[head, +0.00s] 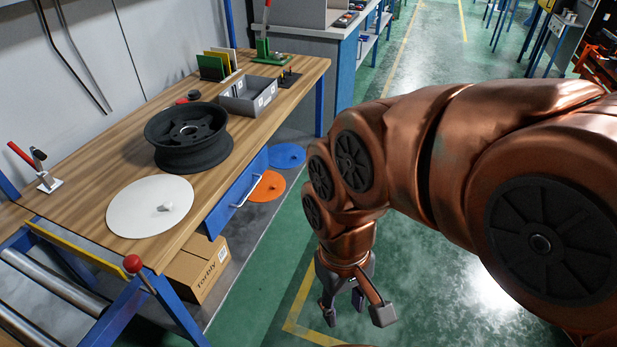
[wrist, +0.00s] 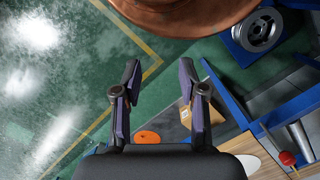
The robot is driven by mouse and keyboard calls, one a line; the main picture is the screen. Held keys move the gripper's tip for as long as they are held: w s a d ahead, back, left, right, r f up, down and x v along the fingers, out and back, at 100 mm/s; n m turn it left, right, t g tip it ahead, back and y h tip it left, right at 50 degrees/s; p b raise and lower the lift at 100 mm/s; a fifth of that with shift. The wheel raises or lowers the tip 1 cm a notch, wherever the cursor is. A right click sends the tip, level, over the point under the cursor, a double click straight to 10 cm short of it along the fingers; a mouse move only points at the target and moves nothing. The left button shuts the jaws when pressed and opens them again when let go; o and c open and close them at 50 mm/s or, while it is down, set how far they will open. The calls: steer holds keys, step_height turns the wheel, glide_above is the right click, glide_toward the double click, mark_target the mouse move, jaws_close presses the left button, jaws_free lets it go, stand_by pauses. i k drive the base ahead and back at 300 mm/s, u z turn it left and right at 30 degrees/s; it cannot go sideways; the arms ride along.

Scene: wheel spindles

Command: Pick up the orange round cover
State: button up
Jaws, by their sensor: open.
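The orange round cover (head: 267,187) lies flat on the floor beside and partly under the workbench, next to a blue round cover (head: 286,156). Part of the orange cover is hidden behind the blue drawer panel. In the wrist view the orange cover (wrist: 147,137) shows as a small orange patch just above the gripper body, between the fingers. My gripper (head: 357,307) hangs over the green floor, to the right of and nearer than the cover, apart from it. Its fingers are spread and empty; they also show in the wrist view (wrist: 160,95).
A wooden workbench (head: 95,190) holds a white round cover (head: 150,206), a black wheel rim (head: 188,138) and a grey bin (head: 248,97). A cardboard box (head: 197,270) sits under the bench's near end. The blue drawer panel (head: 236,196) with a handle juts near the orange cover. Floor to the right is clear.

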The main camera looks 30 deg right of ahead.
mark_target(262, 184)
steer(key=z, duration=1.85)
steer(key=i, duration=3.5)
steer(key=u, duration=4.4)
